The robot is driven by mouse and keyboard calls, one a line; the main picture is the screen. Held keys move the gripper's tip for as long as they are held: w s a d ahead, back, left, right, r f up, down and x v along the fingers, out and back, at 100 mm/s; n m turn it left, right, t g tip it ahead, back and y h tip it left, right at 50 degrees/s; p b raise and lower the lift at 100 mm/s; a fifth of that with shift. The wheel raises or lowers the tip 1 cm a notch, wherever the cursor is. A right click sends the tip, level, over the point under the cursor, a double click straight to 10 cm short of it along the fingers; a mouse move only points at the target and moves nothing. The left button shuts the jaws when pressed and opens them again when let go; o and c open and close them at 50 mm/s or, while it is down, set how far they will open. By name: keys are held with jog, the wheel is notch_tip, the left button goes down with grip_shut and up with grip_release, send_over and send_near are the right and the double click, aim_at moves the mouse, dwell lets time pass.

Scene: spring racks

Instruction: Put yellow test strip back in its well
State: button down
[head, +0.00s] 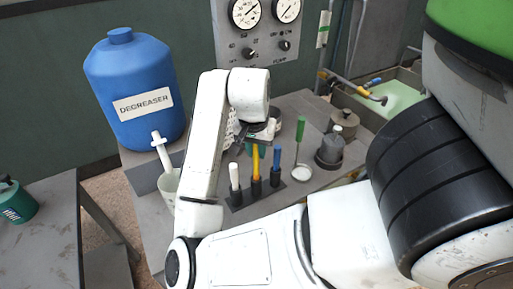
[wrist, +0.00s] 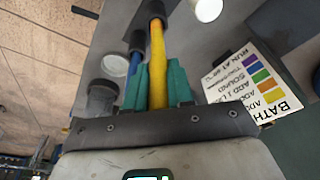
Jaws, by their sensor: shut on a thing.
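The yellow test strip (head: 255,160) stands upright in the head view, between the white strip (head: 234,174) and the blue strip (head: 276,160). My gripper (head: 257,143) is above it, at its top end. In the wrist view my gripper's teal fingers (wrist: 157,82) are shut on the yellow strip (wrist: 157,55). The strip's far end meets the mouth of a dark well (wrist: 157,9); how deep it sits I cannot tell. The blue strip (wrist: 136,40) stands in a neighbouring well, close to the left finger. The white strip (wrist: 208,8) is to the right.
A green-handled tool (head: 299,128) and a dark lidded pot (head: 331,150) stand to the right on the grey bench. A blue degreaser jug (head: 130,75) is at the left. A labelled card (wrist: 255,84) lies right of the fingers.

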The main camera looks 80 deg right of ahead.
jog(key=b, duration=0.5)
send_over(257, 180)
jog(key=shift+a+x, duration=0.25)
jog(key=shift+x, duration=1.25)
jog(key=shift+a+x, duration=0.2)
jog(key=shift+x, duration=1.25)
jog(key=c, duration=0.9)
grip_release()
jog(key=shift+w, duration=0.15)
jog(key=p+v, duration=0.2)
jog(key=v, duration=0.8)
jog(key=shift+a+r+p, duration=0.1)
jog(key=shift+r+p, duration=0.2)
